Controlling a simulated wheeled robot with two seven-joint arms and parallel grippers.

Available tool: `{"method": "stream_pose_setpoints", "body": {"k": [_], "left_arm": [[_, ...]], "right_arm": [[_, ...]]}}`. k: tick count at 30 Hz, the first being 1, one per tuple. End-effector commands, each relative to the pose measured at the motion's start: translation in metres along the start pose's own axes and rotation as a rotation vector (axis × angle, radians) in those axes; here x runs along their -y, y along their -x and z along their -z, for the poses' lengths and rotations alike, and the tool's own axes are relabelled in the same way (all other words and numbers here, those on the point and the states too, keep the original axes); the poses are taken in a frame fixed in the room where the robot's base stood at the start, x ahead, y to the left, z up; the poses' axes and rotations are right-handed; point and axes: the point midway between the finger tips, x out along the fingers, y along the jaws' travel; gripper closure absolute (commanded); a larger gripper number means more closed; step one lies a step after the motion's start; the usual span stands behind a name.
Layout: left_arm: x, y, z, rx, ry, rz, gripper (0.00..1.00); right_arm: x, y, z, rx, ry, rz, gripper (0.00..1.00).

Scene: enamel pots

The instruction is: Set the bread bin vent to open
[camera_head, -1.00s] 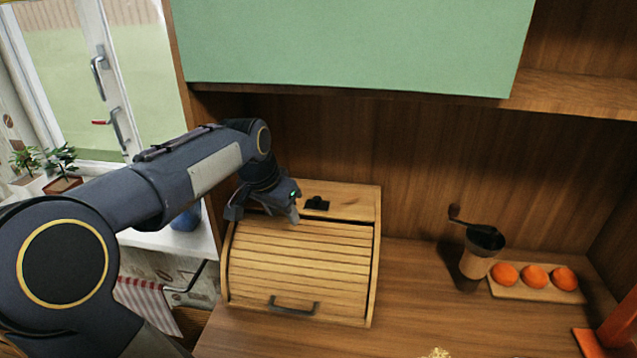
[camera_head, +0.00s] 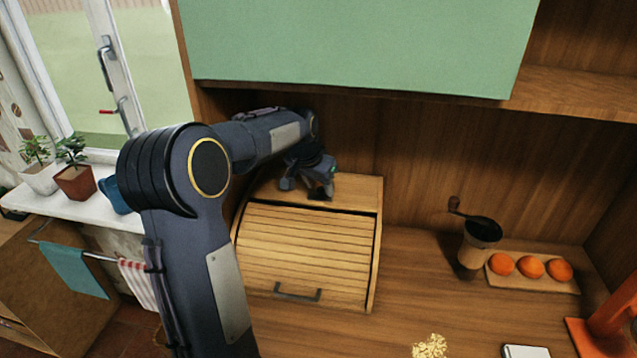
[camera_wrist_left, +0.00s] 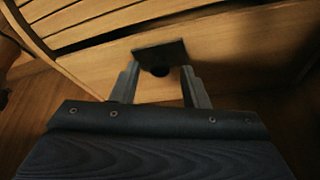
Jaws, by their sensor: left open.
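The wooden bread bin (camera_head: 300,250) stands on the counter with its slatted roll front down and a dark handle (camera_head: 297,292) low on it. Its dark vent (camera_wrist_left: 160,55) shows in the left wrist view as a dark plate with a rounded knob on the bin's top board. My left gripper (camera_head: 306,190) is above the bin's top, at the vent, and hides most of it in the head view. In the left wrist view its two fingers (camera_wrist_left: 160,88) are apart, one on each side of the knob. Contact cannot be told. My right gripper is not in view.
A green cabinet front (camera_head: 355,45) and a shelf hang above and behind the bin. A hand grinder (camera_head: 478,243) and a board with oranges (camera_head: 530,267) stand to the right. Potted plants (camera_head: 75,180) are on the windowsill.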

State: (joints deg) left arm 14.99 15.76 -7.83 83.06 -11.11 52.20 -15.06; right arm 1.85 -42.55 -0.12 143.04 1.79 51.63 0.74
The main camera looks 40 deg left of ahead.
Motion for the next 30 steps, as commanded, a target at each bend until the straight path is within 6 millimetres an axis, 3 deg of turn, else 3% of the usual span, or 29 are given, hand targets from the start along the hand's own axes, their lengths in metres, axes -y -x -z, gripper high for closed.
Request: {"method": "stream_pose_setpoints", "body": {"k": [5,14,21,30], "left_arm": [[0.0,0.0,0.0,0.001,0.0,0.0,0.6],[0.0,0.0,0.0,0.001,0.0,0.0,1.0],[0.001,0.0,-0.001,0.001,0.001,0.0,1.0],[0.037,0.006,-0.015,0.001,0.001,0.0,1.0]], "right_arm": [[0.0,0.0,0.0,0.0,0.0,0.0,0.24],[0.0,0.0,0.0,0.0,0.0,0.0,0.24],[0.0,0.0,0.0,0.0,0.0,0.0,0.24],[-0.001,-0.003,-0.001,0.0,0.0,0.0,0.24]]}}
